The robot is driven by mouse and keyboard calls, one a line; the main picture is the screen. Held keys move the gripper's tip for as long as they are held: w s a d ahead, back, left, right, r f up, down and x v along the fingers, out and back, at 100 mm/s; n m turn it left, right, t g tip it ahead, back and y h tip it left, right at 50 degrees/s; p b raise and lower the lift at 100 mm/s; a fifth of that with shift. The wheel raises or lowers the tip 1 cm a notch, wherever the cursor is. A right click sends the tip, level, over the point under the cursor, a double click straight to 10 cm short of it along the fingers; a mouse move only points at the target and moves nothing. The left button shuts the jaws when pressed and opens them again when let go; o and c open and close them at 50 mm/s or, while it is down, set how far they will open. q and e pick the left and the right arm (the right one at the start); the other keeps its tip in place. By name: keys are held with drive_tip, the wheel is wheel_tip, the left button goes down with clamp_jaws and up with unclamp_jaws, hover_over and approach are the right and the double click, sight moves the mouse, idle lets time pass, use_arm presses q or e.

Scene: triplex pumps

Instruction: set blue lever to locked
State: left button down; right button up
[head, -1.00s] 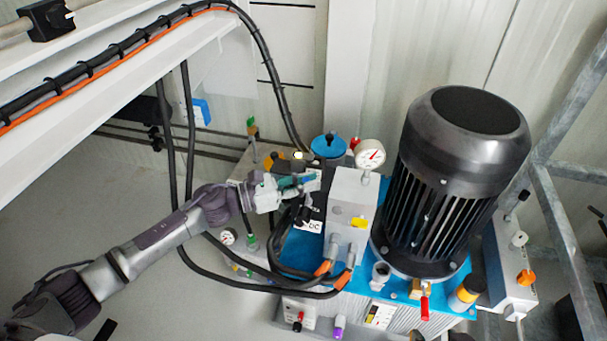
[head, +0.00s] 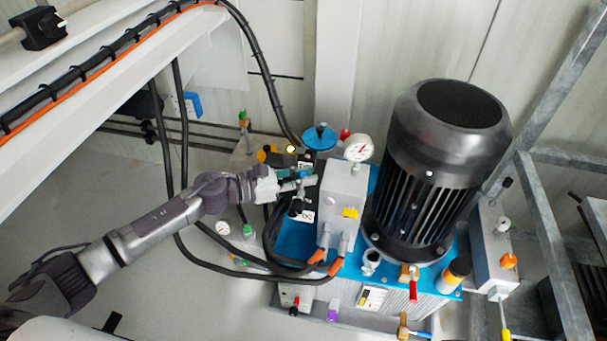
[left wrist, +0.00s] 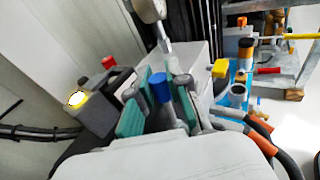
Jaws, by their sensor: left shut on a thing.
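The blue lever (left wrist: 159,88) shows as a blue rounded handle in the left wrist view, between the green pads of my left gripper (left wrist: 158,106). The gripper is shut on it. In the head view my left gripper (head: 303,181) is at the left side of the grey block on the pump unit, below the blue round cap. There the fingers hide most of the lever. The lever's lower end and any position marks are hidden. My right gripper is in neither view.
The grey block (head: 343,195) with a pressure gauge (head: 359,148) stands right of the gripper, and the large black motor (head: 440,165) beyond it. Black hoses (head: 272,240) loop below my left arm. A lit yellow button (left wrist: 77,99) is on a box at left.

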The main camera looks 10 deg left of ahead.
use_arm(q)
drive_tip(key=c, duration=1.1)
unclamp_jaws()
drive_tip(key=v, duration=1.2)
